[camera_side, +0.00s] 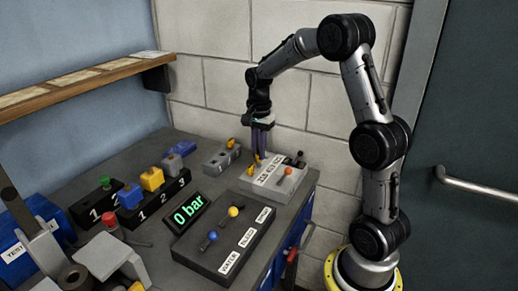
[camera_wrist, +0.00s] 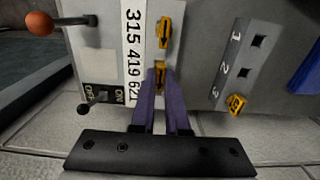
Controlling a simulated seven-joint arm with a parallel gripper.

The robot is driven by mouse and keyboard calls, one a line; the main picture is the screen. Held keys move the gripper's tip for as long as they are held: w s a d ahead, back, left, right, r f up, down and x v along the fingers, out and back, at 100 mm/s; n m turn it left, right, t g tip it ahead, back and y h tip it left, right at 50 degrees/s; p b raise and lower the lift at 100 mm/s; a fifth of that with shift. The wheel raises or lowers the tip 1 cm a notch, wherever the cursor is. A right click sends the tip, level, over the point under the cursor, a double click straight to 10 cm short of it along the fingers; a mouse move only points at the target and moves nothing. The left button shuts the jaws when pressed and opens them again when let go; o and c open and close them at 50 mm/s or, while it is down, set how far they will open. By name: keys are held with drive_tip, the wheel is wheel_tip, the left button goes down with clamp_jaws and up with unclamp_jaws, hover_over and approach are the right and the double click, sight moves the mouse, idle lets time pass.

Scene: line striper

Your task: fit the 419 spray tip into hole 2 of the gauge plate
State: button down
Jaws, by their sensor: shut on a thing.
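My gripper (camera_wrist: 160,100) has its purple fingers shut on a yellow spray tip (camera_wrist: 160,72) beside the 419 label. In the side view my gripper (camera_side: 261,152) points down over the light grey rack (camera_side: 272,184). I cannot tell whether the held tip is seated or slightly raised. Another yellow tip (camera_wrist: 165,32) stands by the 315 label. The grey gauge plate (camera_wrist: 280,85) is to the right in the wrist view. Its holes 1 (camera_wrist: 258,41) and 2 (camera_wrist: 246,72) are empty squares. Hole 3 has a yellow tip (camera_wrist: 235,103) in it.
A red-knobbed lever (camera_side: 288,171) and a black-knobbed switch (camera_wrist: 84,108) are on the rack. A dark valve box (camera_side: 222,240), the 0 bar display (camera_side: 188,214) and numbered black blocks (camera_side: 160,197) stand nearer the camera. The wall is close behind the rack.

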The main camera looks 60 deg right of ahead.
drive_tip(key=shift+f, duration=0.75)
drive_tip(key=c, duration=0.8)
unclamp_jaws()
drive_tip(key=shift+f, duration=0.1)
drive_tip(key=shift+c, duration=0.2)
drive_tip(key=o, duration=0.3)
drive_tip(key=shift+r, duration=3.55)
